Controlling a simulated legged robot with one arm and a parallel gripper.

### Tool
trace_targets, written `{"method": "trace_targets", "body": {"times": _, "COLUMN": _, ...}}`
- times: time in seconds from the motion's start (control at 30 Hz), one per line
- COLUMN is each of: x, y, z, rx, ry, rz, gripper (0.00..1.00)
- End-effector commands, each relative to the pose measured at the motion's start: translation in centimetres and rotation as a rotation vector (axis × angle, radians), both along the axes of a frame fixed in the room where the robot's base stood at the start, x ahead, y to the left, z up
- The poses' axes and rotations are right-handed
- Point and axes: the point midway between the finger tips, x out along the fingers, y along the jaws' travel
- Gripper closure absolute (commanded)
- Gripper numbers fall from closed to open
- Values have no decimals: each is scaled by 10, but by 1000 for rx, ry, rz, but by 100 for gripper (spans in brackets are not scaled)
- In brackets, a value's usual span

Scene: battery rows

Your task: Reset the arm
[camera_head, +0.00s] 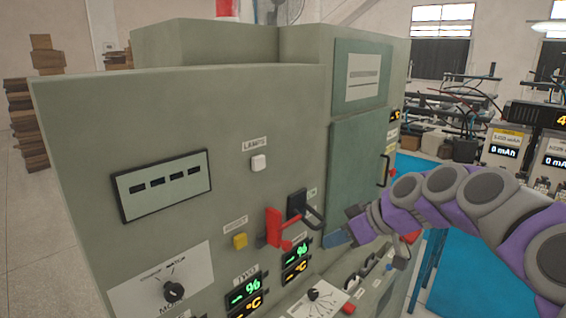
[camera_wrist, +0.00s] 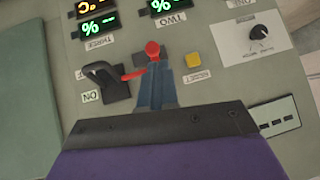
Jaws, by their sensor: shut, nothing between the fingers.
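My arm, purple and grey, reaches in from the right in the head view, and my gripper (camera_head: 338,238) is at the front of a grey-green control cabinet (camera_head: 85,110). In the wrist view my gripper (camera_wrist: 157,75) is shut and empty, with its blue-grey fingers pointing at the panel. A red lever (camera_head: 275,228) stands out from the panel left of my gripper; its red knob (camera_wrist: 152,47) shows just beyond the fingertips. I cannot tell whether they touch. A black switch handle (camera_head: 310,212) is beside the red lever.
A yellow button (camera_head: 239,241), a white button (camera_head: 258,163) and a rotary knob (camera_head: 173,291) are on the panel. Green and orange displays (camera_head: 295,263) sit below the levers. A blue surface (camera_head: 470,275) and battery equipment are at the right. Stacked boxes (camera_head: 30,125) stand far left.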

Motion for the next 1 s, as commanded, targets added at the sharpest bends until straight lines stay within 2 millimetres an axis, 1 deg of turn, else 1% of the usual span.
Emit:
{"method": "trace_targets", "body": {"times": 0.03, "x": -26, "y": 18, "z": -2, "rx": -26, "ry": 54, "rz": 12, "gripper": 100}}
{"method": "trace_targets", "body": {"times": 0.07, "x": -42, "y": 28, "z": -6, "rx": -45, "ry": 92, "rz": 12, "gripper": 100}}
{"method": "trace_targets", "body": {"times": 0.1, "x": -62, "y": 38, "z": -11, "rx": -69, "ry": 142, "rz": 6, "gripper": 100}}
{"method": "trace_targets", "body": {"times": 0.17, "x": -93, "y": 50, "z": -23, "rx": -114, "ry": 222, "rz": -14, "gripper": 100}}
{"method": "trace_targets", "body": {"times": 0.2, "x": -114, "y": 55, "z": -31, "rx": -146, "ry": 271, "rz": -34, "gripper": 100}}
{"method": "trace_targets", "body": {"times": 0.27, "x": -144, "y": 58, "z": -47, "rx": -197, "ry": 348, "rz": -76, "gripper": 100}}
{"method": "trace_targets", "body": {"times": 0.3, "x": -166, "y": 59, "z": -57, "rx": -233, "ry": 399, "rz": -111, "gripper": 100}}
{"method": "trace_targets", "body": {"times": 0.37, "x": -197, "y": 55, "z": -74, "rx": -288, "ry": 475, "rz": -174, "gripper": 100}}
{"method": "trace_targets", "body": {"times": 0.4, "x": -217, "y": 51, "z": -85, "rx": -322, "ry": 521, "rz": -224, "gripper": 100}}
{"method": "trace_targets", "body": {"times": 0.47, "x": -247, "y": 42, "z": -102, "rx": -375, "ry": 594, "rz": -307, "gripper": 100}}
{"method": "trace_targets", "body": {"times": 0.5, "x": -265, "y": 34, "z": -112, "rx": -407, "ry": 633, "rz": -366, "gripper": 100}}
{"method": "trace_targets", "body": {"times": 0.6, "x": -307, "y": 16, "z": -134, "rx": -472, "ry": 725, "rz": -505, "gripper": 100}}
{"method": "trace_targets", "body": {"times": 0.7, "x": -337, "y": 1, "z": -148, "rx": -512, "ry": 788, "rz": -620, "gripper": 100}}
{"method": "trace_targets", "body": {"times": 0.8, "x": -356, "y": -8, "z": -156, "rx": -536, "ry": 829, "rz": -693, "gripper": 100}}
{"method": "trace_targets", "body": {"times": 0.9, "x": -363, "y": -12, "z": -159, "rx": -543, "ry": 842, "rz": -723, "gripper": 100}}
{"method": "trace_targets", "body": {"times": 1.0, "x": -363, "y": -12, "z": -159, "rx": -543, "ry": 844, "rz": -727, "gripper": 100}}
